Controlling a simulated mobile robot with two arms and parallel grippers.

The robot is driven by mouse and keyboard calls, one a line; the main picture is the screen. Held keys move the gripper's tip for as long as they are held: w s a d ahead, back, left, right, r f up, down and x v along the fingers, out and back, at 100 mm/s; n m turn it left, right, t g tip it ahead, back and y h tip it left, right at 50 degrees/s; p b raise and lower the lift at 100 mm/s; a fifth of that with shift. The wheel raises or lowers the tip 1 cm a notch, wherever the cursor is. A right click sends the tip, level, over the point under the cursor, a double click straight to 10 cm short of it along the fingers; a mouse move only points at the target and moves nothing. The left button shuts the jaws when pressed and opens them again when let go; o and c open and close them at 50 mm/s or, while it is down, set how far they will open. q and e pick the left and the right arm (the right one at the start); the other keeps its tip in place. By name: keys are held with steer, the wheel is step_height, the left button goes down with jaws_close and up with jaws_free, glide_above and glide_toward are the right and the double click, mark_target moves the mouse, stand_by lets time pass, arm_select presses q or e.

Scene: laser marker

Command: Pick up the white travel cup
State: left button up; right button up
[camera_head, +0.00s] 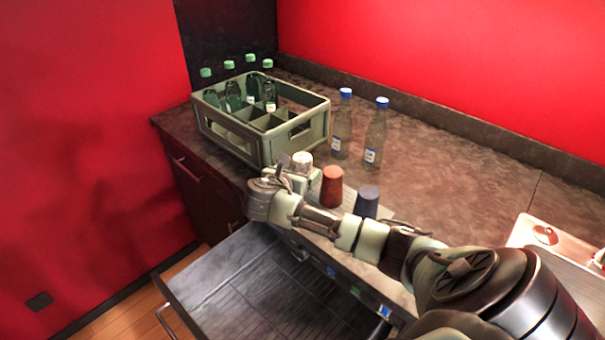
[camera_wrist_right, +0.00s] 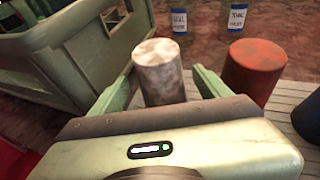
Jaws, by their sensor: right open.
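The white travel cup (camera_head: 303,159) stands on the counter just in front of the crate, partly hidden by my right gripper in the head view. In the right wrist view the white cup (camera_wrist_right: 159,71) stands upright between the two green fingers. My right gripper (camera_wrist_right: 160,88) is open, with one finger on each side of the cup. Small gaps seem to show beside the cup, but contact is hard to tell. In the head view my right gripper (camera_head: 294,165) reaches in from the right over the counter edge. My left gripper is not in view.
A red cup (camera_head: 332,187) and a dark blue cup (camera_head: 366,202) stand right of the white cup. A crate (camera_head: 268,147) with green-capped bottles is close behind it. Two blue-capped bottles (camera_head: 341,128) (camera_head: 376,134) stand farther back. An open drawer (camera_head: 255,285) lies below the arm.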

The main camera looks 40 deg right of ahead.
steer(key=p+x, duration=0.1)
steer(key=x, duration=0.4)
steer(key=shift+d+r, duration=0.1)
steer(key=shift+d, duration=0.05)
steer(key=c, duration=1.4)
steer(key=shift+c, duration=0.9)
steer(key=shift+r, duration=0.15)
